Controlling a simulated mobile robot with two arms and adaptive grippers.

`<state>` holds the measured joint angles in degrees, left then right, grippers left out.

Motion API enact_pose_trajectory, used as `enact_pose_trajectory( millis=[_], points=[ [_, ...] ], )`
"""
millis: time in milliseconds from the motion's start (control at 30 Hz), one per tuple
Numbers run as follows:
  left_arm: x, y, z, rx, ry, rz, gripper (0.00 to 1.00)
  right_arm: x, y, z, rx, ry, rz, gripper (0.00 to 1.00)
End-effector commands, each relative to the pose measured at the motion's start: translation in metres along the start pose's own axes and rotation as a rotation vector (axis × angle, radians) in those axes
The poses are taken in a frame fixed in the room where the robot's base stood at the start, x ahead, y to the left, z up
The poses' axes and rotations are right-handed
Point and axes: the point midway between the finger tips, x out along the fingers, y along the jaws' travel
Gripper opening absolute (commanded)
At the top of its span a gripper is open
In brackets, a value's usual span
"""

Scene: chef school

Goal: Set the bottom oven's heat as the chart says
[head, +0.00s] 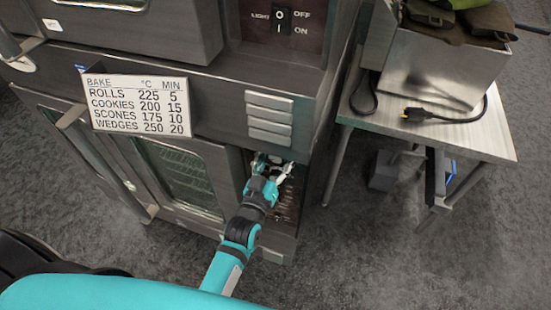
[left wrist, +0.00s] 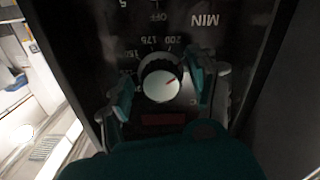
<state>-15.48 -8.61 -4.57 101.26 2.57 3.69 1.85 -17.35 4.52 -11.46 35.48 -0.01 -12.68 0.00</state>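The bottom oven (head: 185,180) has a narrow control panel (head: 288,205) at its right side. The chart (head: 138,105) reads rolls 225 °C, 5 min; cookies 200, 15; scones 175, 10; wedges 250, 20. In the left wrist view the heat knob (left wrist: 161,82) is white-faced with a red pointer, which points right and slightly up in that upside-down view. My right gripper is not in view.
Above is another oven unit with a light switch (head: 281,20). Vent slats (head: 269,118) sit over the panel. Grey floor is open in front.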

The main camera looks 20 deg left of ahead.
Motion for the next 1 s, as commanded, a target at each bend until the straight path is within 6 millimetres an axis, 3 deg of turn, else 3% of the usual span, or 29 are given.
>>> enact_pose_trajectory(
  millis=[33,367,1000],
  points=[
    [-0.0001,0.0001,-0.0001,0.000,0.000,0.000,0.52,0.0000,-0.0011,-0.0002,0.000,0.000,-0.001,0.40],
    [-0.0003,0.0001,-0.0002,0.000,0.001,0.000,0.09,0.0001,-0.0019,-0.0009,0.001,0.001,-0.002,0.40],
    [-0.0004,0.0000,-0.0002,0.000,0.001,0.000,0.09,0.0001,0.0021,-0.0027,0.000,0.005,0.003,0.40]
  ],
)
